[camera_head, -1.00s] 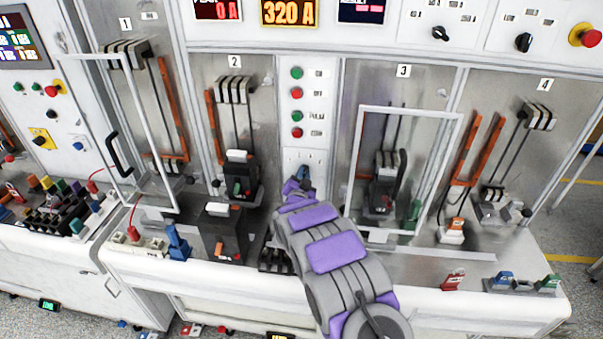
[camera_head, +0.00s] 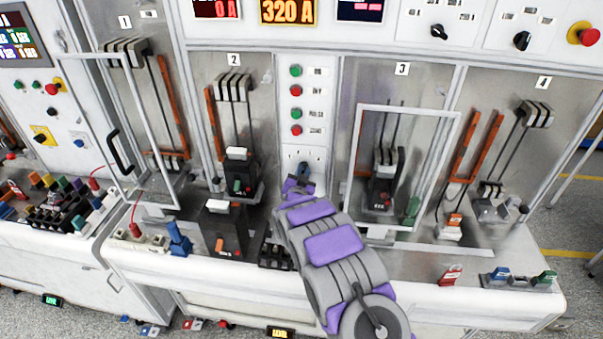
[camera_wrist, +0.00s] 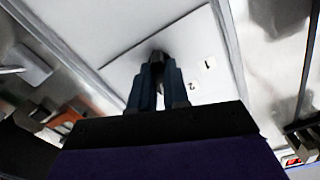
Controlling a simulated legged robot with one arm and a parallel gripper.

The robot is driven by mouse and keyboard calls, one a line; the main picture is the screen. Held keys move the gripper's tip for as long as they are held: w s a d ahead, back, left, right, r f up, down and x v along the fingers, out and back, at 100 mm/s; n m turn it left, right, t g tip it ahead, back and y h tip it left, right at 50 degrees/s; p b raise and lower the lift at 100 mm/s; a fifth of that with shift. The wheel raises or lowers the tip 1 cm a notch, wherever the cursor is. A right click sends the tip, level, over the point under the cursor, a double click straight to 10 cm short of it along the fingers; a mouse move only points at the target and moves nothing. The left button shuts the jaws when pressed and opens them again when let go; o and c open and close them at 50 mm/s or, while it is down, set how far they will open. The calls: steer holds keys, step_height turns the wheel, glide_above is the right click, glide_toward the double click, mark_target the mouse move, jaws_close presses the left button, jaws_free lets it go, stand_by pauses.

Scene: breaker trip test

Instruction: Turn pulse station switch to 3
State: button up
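The pulse station switch (camera_wrist: 157,57) is a small dark knob on a white plate (camera_wrist: 118,72) in the wrist view. Printed labels 1 and 2 show on the plate to the right of the knob; a label 3 cannot be made out. My gripper (camera_wrist: 157,72) reaches up to the plate, its two dark blue fingers close together with the knob between their tips. In the head view my gripper (camera_head: 303,172) is at the white plate (camera_head: 316,158) below the column of green and red buttons, and it largely hides the switch. The knob's pointing direction is hidden.
Breaker bay 2 (camera_head: 233,105) stands left of the plate. Bay 3, behind a clear framed door (camera_head: 408,108), stands to the right. A black breaker unit (camera_head: 222,228) sits on the bench left of my arm. The display (camera_head: 288,11) above reads 320 A.

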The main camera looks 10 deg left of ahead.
steer(key=o, duration=0.4)
steer(key=shift+w+f, duration=0.1)
steer(key=shift+w, duration=0.05)
steer(key=shift+c, duration=0.2)
steer(key=s, duration=1.7)
steer(key=shift+s+a, duration=0.3)
steer(key=shift+a, duration=0.05)
steer(key=shift+w, duration=0.1)
